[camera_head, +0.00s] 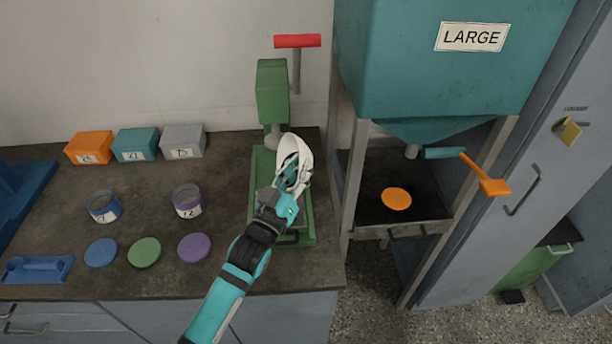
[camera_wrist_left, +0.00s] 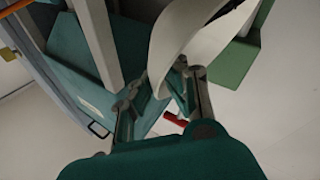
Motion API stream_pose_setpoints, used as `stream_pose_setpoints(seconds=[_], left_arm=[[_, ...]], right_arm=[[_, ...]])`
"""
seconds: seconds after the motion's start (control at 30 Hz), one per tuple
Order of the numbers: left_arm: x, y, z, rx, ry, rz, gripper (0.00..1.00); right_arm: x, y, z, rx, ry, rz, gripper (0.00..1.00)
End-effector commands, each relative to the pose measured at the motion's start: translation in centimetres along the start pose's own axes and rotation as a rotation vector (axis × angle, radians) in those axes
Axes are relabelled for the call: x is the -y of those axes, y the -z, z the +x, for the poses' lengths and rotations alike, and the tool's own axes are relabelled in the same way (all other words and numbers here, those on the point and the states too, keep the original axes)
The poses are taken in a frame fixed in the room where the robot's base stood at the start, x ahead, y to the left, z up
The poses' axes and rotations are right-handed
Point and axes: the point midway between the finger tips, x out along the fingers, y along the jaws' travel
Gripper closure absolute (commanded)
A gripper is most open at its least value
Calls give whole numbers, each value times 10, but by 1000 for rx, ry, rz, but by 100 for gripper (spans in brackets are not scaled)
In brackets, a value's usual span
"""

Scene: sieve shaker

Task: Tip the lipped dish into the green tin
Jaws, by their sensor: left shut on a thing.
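My left gripper (camera_head: 286,180) is shut on the white lipped dish (camera_head: 291,150) and holds it over the green stand with the red handle. The dish is tilted; its contents cannot be made out. In the left wrist view the dish (camera_wrist_left: 178,38) is a curved white wall at my left gripper's fingers (camera_wrist_left: 160,90). I cannot pick out a green tin; the dish, hand and arm hide part of the stand's base. A green lid (camera_head: 145,252) lies on the counter. My right gripper is not in view.
The green stand (camera_head: 272,90) rises behind the dish. A blue tin (camera_head: 104,208) and a purple tin (camera_head: 187,201) stand left, with blue (camera_head: 101,252) and purple (camera_head: 194,248) lids in front. A teal hopper (camera_head: 450,70) on a metal frame stands right.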

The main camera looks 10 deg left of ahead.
Motion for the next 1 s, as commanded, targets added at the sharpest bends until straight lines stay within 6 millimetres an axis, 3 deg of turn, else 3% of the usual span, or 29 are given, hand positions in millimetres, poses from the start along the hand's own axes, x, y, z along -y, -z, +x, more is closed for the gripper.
stream_pose_setpoints(seconds=[0.1, 1.0], left_arm=[[5, -3, -5, -50, -4, -46, 100], [34, 9, -36, -412, -42, -397, 100]], right_arm=[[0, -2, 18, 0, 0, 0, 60], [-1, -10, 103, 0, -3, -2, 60]])
